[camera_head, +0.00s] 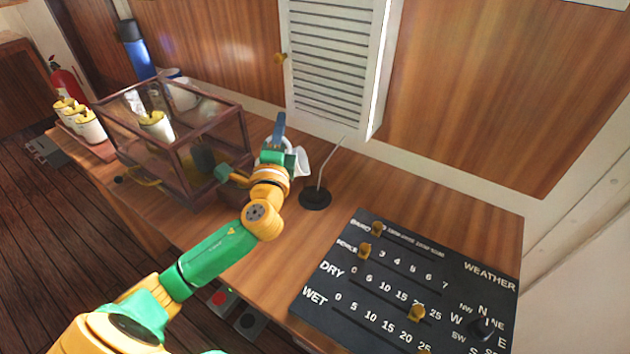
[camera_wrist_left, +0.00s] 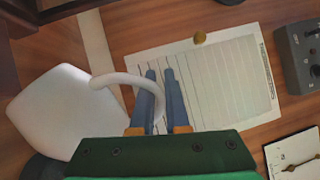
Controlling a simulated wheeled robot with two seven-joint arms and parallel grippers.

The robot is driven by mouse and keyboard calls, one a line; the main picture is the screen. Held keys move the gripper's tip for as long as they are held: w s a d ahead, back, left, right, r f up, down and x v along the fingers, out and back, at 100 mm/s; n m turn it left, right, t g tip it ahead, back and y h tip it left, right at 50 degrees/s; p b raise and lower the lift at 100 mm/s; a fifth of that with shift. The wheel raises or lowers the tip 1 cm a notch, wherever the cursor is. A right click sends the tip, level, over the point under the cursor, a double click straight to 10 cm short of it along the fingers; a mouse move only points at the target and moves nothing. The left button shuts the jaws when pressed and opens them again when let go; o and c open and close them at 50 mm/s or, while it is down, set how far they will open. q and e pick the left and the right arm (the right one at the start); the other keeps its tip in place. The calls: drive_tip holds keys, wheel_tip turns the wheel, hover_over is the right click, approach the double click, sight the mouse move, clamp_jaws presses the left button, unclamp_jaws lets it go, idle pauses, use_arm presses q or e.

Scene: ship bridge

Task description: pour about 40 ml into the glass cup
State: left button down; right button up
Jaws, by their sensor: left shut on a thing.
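My left gripper (camera_wrist_left: 160,75) is shut on the handle (camera_wrist_left: 132,82) of a white jug (camera_wrist_left: 62,115). In the left wrist view the jug's body lies left of the fingers and appears tilted, and its inside and contents are hidden. In the head view my left gripper (camera_head: 280,122) is over the back of the wooden desk, with part of the white jug (camera_head: 302,162) showing beside it. I cannot make out the glass cup in either view. My right gripper is not in view.
A framed clear case (camera_head: 180,155) stands left of my gripper. A thin-stemmed device with a round black base (camera_head: 315,198) stands close on its right. A black weather board (camera_head: 395,285) covers the desk's front right. Lidded white jars (camera_head: 90,127) stand far left.

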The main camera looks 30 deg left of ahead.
use_arm(q)
drive_tip(key=shift+w+d+r+m+p, duration=0.25)
drive_tip(key=shift+d+r+m+p, duration=0.15)
drive_tip(key=shift+d+m+p, duration=0.35)
idle(1.4)
drive_tip(key=shift+s+a+f+n+b, duration=0.2)
drive_tip(key=shift+a+f+n+b, duration=0.15)
drive_tip(key=shift+a+f+b, duration=0.45)
drive_tip(key=n, duration=0.1)
drive_tip(key=b, duration=0.1)
drive_tip(key=a+n, duration=0.1)
drive_tip(key=shift+s+f+n+y+b, duration=0.25)
drive_tip(key=shift+s+n+y+b, duration=0.05)
drive_tip(key=shift+s+b, duration=0.05)
drive_tip(key=shift+a+r+n+p, duration=0.2)
drive_tip(key=shift+r+n+p, duration=0.2)
drive_tip(key=shift+r, duration=0.1)
drive_tip(key=shift+s+a+f+n+g+b, duration=0.15)
drive_tip(key=shift+a+f+n+g+b, duration=0.25)
drive_tip(key=shift+n, duration=0.4)
drive_tip(key=shift+s+a+f+n+y+b, duration=0.2)
drive_tip(key=shift+f+n+y+b, duration=0.1)
drive_tip(key=shift+f+n+b, duration=0.15)
drive_tip(key=shift+a+r+n, duration=0.15)
drive_tip(key=shift+a+n, duration=0.1)
drive_tip(key=shift+n, duration=0.3)
